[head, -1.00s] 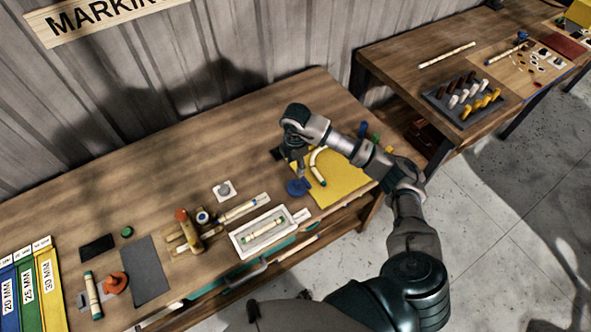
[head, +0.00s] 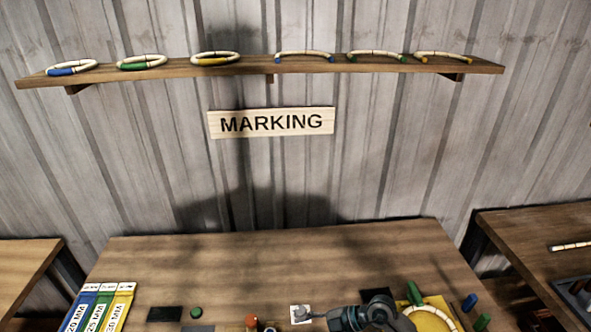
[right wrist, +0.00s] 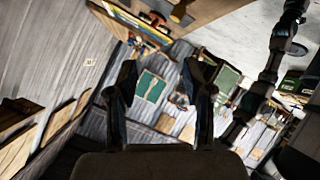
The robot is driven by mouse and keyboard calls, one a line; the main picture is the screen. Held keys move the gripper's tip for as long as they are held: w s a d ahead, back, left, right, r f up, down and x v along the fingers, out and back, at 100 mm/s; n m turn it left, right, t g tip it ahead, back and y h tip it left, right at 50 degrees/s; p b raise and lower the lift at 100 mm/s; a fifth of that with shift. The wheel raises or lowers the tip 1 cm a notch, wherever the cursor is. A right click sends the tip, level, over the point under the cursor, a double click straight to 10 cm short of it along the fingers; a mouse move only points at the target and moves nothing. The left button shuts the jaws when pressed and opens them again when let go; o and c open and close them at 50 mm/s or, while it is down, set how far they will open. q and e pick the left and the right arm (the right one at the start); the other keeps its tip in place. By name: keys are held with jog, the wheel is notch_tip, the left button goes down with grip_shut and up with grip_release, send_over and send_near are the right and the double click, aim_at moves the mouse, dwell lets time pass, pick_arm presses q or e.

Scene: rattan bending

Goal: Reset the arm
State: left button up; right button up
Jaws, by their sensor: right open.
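My right gripper (right wrist: 162,75) is in the right wrist view, with its two dark fingers spread apart and nothing between them. It faces out into the room, tilted, with no object close to it. In the head view, part of my right arm (head: 368,312) shows at the bottom edge, over the front of the marking bench (head: 270,262). My left gripper is in neither view.
The bench holds coloured cards (head: 98,305), a yellow sheet (head: 432,316) with a bent rattan piece, and small markers. A wall shelf (head: 300,66) carries several bent rattan rings and arcs. A sign (head: 271,122) hangs below. Side tables stand left (head: 25,262) and right (head: 540,228).

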jog(key=a+r+m+t+y, duration=0.2)
jog(key=a+r+t+y, duration=0.25)
jog(key=r+y, duration=0.4)
jog(key=w+d+r+m+t+h, duration=0.2)
jog(key=d+r+m+t+h, duration=0.4)
jog(key=m+t, duration=0.5)
jog(key=d+f+m+h, duration=1)
jog(key=d+f+h, duration=0.4)
jog(key=s+d+f+g, duration=0.1)
jog(key=s+f+g, duration=0.5)
jog(key=s+f, duration=0.45)
jog(key=s+d+f+g, duration=0.1)
jog(key=s+f+g, duration=0.6)
jog(key=s, duration=0.6)
jog(key=s+f+g, duration=0.1)
jog(key=s+f, duration=0.1)
jog(key=f, duration=1.3)
jog(key=s+f, duration=0.2)
jog(key=f, duration=1.3)
jog(key=s+d+f+n+g+b, duration=0.1)
jog(key=s+d+f, duration=0.2)
jog(key=s+f, duration=1.1)
jog(key=shift+s, duration=1.2)
